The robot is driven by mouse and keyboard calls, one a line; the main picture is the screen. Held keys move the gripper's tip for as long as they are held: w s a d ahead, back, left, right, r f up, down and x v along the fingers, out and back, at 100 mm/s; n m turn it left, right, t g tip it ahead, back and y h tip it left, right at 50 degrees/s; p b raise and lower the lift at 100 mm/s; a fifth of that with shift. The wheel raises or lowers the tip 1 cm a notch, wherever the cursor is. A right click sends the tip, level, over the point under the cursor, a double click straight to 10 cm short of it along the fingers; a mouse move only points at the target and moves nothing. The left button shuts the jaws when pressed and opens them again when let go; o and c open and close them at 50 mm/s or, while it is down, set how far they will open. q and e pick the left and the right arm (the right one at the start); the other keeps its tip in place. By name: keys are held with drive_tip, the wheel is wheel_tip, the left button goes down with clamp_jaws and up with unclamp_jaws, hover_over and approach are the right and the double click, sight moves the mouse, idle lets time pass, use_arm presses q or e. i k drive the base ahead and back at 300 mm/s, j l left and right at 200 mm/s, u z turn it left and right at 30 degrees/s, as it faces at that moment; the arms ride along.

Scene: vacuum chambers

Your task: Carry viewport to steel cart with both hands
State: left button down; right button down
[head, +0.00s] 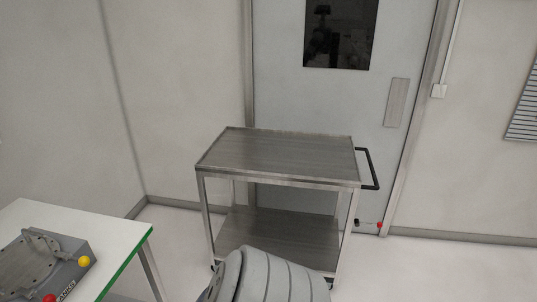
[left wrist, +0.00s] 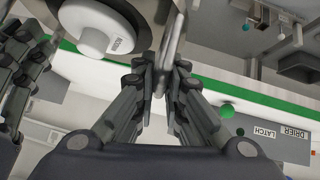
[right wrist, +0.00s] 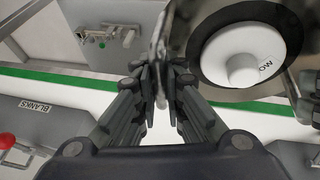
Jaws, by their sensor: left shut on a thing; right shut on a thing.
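The steel cart (head: 285,153) stands in front of the door in the head view, its top shelf bare. The viewport (right wrist: 201,55) shows in the right wrist view as a round part with a dark ring and a white labelled centre. It also shows in the left wrist view (left wrist: 128,12), partly cut off. My left gripper (left wrist: 161,82) is shut on a thin upright piece at the viewport's side. My right gripper (right wrist: 157,80) is shut on a similar thin piece at the other side. Neither gripper nor the viewport is in the head view.
A white table with a green edge (head: 127,262) stands at the lower left, holding a grey fixture (head: 72,248) with yellow and red knobs. The cart has a lower shelf and a dark handle (head: 371,170) on its right. Open floor lies between table and cart.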

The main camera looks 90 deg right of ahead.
sight(280, 156)
drive_tip(key=z, duration=2.35)
drive_tip(key=i+z, duration=0.1)
drive_tip(key=z, duration=0.65)
drive_tip(key=i+j, duration=0.3)
drive_tip(key=i, duration=0.2)
drive_tip(key=i+j, duration=0.65)
drive_tip(key=i, duration=0.3)
